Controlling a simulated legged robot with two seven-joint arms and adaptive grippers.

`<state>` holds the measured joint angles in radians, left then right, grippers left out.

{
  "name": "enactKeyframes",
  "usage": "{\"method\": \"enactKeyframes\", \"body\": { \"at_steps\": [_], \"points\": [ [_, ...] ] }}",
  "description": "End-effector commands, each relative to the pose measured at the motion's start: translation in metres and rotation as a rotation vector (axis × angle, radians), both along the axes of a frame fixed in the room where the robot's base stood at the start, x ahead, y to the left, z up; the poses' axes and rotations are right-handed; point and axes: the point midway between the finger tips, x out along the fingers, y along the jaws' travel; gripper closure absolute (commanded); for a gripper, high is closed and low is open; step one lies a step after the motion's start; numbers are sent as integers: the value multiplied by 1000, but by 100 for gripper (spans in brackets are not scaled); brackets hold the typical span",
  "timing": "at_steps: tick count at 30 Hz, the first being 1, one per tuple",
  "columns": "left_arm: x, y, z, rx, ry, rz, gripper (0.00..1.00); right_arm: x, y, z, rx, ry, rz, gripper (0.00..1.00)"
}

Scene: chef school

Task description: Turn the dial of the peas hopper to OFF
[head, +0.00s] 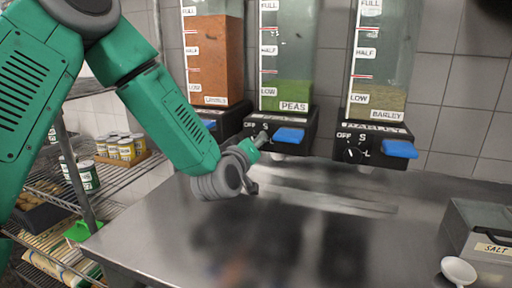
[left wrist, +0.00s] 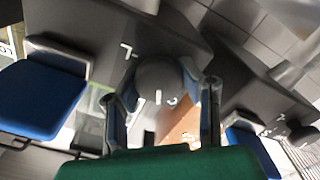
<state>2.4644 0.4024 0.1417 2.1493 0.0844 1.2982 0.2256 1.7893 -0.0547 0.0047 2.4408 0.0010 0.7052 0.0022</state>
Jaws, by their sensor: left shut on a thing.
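The peas hopper (head: 286,60) stands in the middle of three hoppers, with green contents low in its clear tank. Its black base has a blue lever (head: 290,134) and markings, of which an S shows. My left gripper (head: 260,140) reaches the left part of this base and hides most of the dial. In the left wrist view the round dark dial (left wrist: 158,82) sits between the two fingers of my left gripper (left wrist: 162,104), which is shut on it. White marks show near its lower edge and an L beside it. Where the dial points is unclear. My right gripper is out of view.
The lentils hopper (head: 213,55) stands left and the barley hopper (head: 380,60) right, with its own dial (head: 354,153) and blue lever (head: 400,149). The steel counter (head: 330,235) is mostly clear. A salt box (head: 482,235) and white scoop (head: 458,270) are at right.

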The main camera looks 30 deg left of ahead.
Motion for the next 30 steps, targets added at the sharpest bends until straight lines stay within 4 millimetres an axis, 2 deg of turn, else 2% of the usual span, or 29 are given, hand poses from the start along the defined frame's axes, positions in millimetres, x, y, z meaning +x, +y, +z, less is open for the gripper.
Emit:
{"method": "enactKeyframes", "body": {
  "at_steps": [1,10,26,27,28,30],
  "points": [
    [-2,0,-7,-29,7,0,96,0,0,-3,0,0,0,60],
    [-2,0,-7,-130,-14,-1,96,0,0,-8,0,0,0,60],
    [-2,0,-8,-149,-16,0,96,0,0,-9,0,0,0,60],
    [-2,0,-8,-149,-16,0,54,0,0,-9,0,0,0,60],
    [-2,0,-8,-149,-16,0,44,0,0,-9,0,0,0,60],
    [-2,0,-7,-149,-20,0,44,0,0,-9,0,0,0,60]
  ]
}}
